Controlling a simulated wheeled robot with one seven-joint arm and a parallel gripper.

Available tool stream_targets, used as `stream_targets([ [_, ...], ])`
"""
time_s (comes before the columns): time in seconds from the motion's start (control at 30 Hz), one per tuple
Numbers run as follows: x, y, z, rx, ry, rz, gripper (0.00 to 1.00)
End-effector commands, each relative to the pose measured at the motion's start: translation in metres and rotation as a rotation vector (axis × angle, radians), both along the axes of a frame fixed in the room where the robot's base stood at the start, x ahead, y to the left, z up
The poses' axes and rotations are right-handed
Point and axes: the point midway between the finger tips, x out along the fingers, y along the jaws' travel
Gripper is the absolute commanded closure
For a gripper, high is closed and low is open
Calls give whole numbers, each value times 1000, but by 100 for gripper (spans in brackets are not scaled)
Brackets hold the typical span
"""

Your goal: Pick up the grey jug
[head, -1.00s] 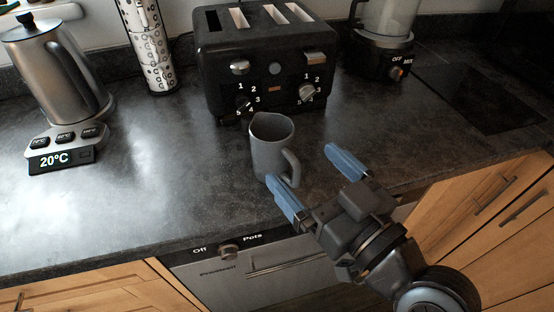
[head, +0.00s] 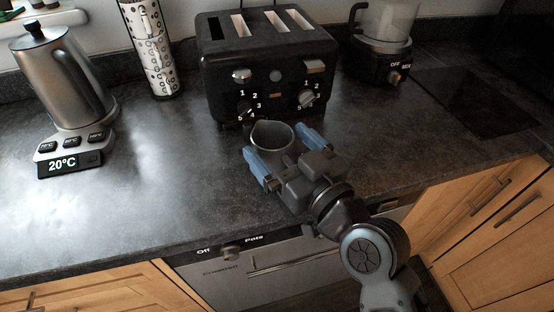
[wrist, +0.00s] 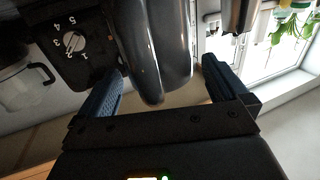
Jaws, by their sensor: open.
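The grey jug (head: 272,136) stands upright on the dark counter, just in front of the black toaster. In the head view only its rim and upper part show; my gripper hides the rest. My gripper (head: 284,144) is open, with one blue finger at the jug's left side and the other at its right. In the wrist view the jug (wrist: 158,50) is large and lies between the fingers of my gripper (wrist: 165,85). I cannot tell whether either finger touches it.
The black toaster (head: 268,75) stands close behind the jug. A kettle (head: 62,80) on a base is at the left, with a patterned cylinder (head: 150,50) beside the toaster. A blender (head: 383,50) is at the back right. The counter left of the jug is clear.

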Motion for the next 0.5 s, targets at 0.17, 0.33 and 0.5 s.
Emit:
stream_targets([
  [0.17,0,0,0,0,0,0,14],
  [0.33,0,0,0,0,0,0,31],
  [0.5,0,0,0,0,0,0,47],
])
